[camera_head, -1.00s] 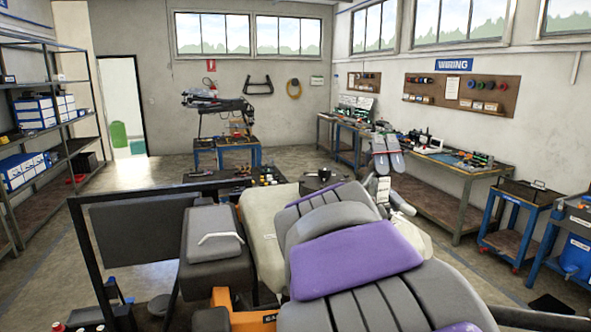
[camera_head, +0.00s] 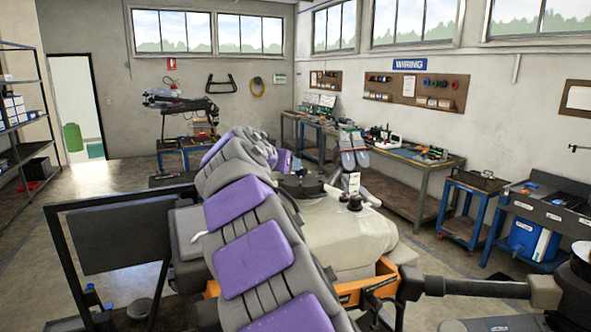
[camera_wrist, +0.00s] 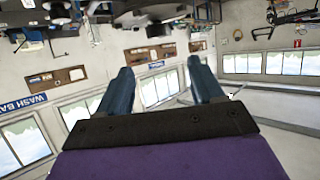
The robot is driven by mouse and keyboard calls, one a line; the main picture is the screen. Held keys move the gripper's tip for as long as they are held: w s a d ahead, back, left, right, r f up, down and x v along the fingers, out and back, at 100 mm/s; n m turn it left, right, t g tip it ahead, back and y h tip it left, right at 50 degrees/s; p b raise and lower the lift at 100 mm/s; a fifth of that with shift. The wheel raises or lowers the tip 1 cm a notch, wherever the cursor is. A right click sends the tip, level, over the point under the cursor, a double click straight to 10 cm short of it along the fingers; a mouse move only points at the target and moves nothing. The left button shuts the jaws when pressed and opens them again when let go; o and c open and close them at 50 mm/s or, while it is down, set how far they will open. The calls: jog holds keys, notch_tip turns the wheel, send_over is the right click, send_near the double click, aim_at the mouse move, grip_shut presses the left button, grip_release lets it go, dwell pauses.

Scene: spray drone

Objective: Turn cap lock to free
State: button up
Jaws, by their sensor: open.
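The drone's beige body or tank (camera_head: 345,238) lies just beyond my arm in the head view. A small black knob-like part (camera_head: 354,203), perhaps the cap, stands on its top. A dark round disc (camera_head: 302,187) with a pale rod sits to its left, partly behind my arm. I cannot make out a lock mark or its setting. My gripper (camera_wrist: 162,88) shows in the wrist view with its two blue fingers wide apart and nothing between them. The wrist view shows no drone cap.
A black drone arm (camera_head: 465,287) reaches right from an orange joint (camera_head: 355,290). A black flat panel (camera_head: 130,240) stands at left. A blue-framed cart (camera_head: 470,207) and a workbench (camera_head: 420,165) line the right wall. Open floor lies between.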

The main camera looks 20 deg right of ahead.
send_near(302, 166)
jog(key=d, duration=0.1)
jog(key=shift+w+d+f, duration=0.15)
jog(key=shift+w+f, duration=0.45)
jog(key=shift+w, duration=0.25)
jog(key=shift+w+d+f, duration=0.15)
jog(key=shift+w+f, duration=0.5)
jog(key=shift+w, duration=0.15)
jog(key=d, duration=0.1)
jog(key=w+d+f, duration=0.1)
jog(key=d, duration=0.1)
jog(key=w+d+p, duration=0.1)
jog(key=d, duration=0.1)
jog(key=shift+w+d+f, duration=0.1)
jog(key=shift+w+f, duration=0.15)
jog(key=shift+f, duration=0.15)
jog(key=shift+w+a, duration=0.2)
jog(key=shift+a, duration=0.8)
jog(key=shift+d, duration=0.85)
jog(key=c, duration=0.3)
jog(key=shift+w+f, duration=0.1)
jog(key=c, duration=0.3)
jog(key=shift+a, duration=0.25)
jog(key=shift+c, duration=1.4)
jog(key=shift+d, duration=0.1)
jog(key=shift+c, duration=0.5)
